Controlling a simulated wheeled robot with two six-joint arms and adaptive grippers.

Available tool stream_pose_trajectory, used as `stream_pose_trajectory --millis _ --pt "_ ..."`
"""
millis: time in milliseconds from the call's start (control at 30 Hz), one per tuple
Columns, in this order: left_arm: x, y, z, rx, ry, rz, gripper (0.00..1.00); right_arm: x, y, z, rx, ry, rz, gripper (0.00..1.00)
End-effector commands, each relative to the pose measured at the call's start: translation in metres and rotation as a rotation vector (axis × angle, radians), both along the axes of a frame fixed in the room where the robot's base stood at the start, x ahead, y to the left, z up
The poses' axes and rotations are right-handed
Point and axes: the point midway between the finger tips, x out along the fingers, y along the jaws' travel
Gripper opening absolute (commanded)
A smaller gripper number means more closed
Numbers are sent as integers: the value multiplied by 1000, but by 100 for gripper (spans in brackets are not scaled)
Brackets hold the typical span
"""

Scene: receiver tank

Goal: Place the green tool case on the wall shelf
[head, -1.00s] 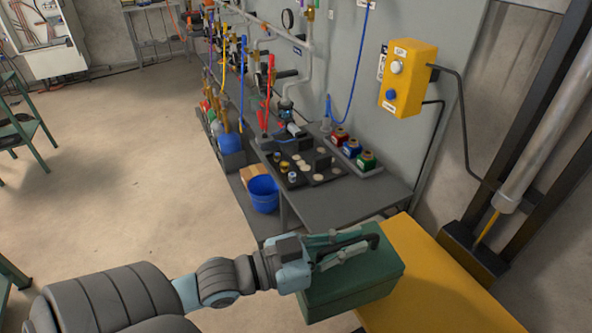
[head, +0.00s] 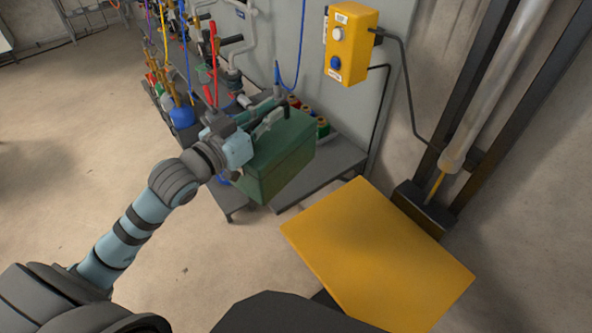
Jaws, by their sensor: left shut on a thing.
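The green tool case (head: 280,158) hangs upright from my left gripper (head: 264,112), which is shut on its dark top handle. The case is in the air, in front of a grey shelf (head: 338,165) along the wall panel, and covers much of that shelf in the head view. I cannot tell how far above the shelf it is. My right gripper is not in view.
A bare yellow platform (head: 375,258) lies at the lower right. Several coloured bottles (head: 322,127) stand on the shelf behind the case. A yellow button box (head: 350,45) is on the wall above. Valves and pipes run along the panel at left.

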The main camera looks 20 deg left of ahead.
Motion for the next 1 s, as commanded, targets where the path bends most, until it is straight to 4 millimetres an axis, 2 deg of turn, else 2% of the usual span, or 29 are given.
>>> stream_pose_trajectory --millis 33,200,333,433,567,833,1000 --pt "8 6 19 -2 -12 20 0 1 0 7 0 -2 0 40" --pt "29 25 50 -9 -5 87 0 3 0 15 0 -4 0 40" --pt "37 34 63 -12 -1 116 0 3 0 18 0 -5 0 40" --pt "40 37 60 -14 2 125 0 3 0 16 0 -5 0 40" --pt "40 37 32 -14 7 127 0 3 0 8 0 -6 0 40" --pt "40 37 -54 -17 6 126 0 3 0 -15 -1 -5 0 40" --pt "40 36 -86 -15 1 125 0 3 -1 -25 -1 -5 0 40"
